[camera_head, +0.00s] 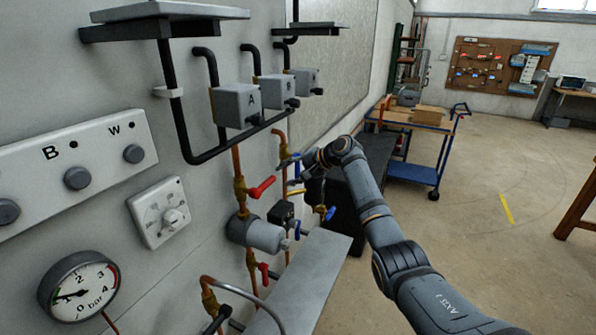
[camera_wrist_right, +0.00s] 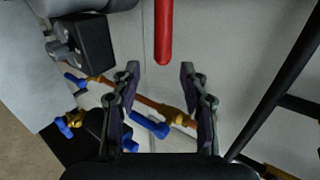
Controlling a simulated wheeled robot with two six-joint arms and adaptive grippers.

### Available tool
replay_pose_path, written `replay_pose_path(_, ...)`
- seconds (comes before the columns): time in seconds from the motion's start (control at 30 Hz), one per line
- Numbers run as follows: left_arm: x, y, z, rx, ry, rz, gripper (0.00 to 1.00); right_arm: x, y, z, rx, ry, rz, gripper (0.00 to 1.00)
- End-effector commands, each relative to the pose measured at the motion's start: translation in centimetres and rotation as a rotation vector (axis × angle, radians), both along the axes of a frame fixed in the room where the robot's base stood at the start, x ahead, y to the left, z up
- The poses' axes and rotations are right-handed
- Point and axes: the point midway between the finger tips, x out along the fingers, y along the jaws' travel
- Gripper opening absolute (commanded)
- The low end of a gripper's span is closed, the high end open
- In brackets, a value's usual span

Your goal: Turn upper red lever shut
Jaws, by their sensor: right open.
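The upper red lever (camera_head: 262,187) sits on a brass valve (camera_head: 240,190) on a copper pipe below box A. It sticks out to the right, across the upright pipe. My right gripper (camera_head: 288,172) is open and empty just right of the lever in the head view. In the right wrist view the red lever (camera_wrist_right: 162,32) comes down from the top edge. Its tip lies in line between the two open fingertips of my right gripper (camera_wrist_right: 160,72); I cannot tell the depth gap. My left gripper is not in view.
A lower red lever (camera_head: 264,274) is below the grey cylinder (camera_head: 262,235). Blue levers (camera_head: 330,213) are on the farther pipes. A black pipe (camera_head: 180,120) runs close above. A grey ledge (camera_head: 315,275) juts out below. Open floor (camera_head: 480,200) is to the right.

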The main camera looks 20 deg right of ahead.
Motion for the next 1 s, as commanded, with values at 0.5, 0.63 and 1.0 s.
replay_pose_path(0.5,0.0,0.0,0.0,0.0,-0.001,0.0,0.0,-3.3,-2.6,2.7,0.002,0.001,0.0,0.44)
replay_pose_path(0.63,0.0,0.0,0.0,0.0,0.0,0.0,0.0,-3.3,-2.6,2.7,0.001,0.001,0.0,0.44)
replay_pose_path(1.0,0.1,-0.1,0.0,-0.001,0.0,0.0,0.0,-5.5,-0.3,-3.8,-0.149,0.03,0.077,0.44)
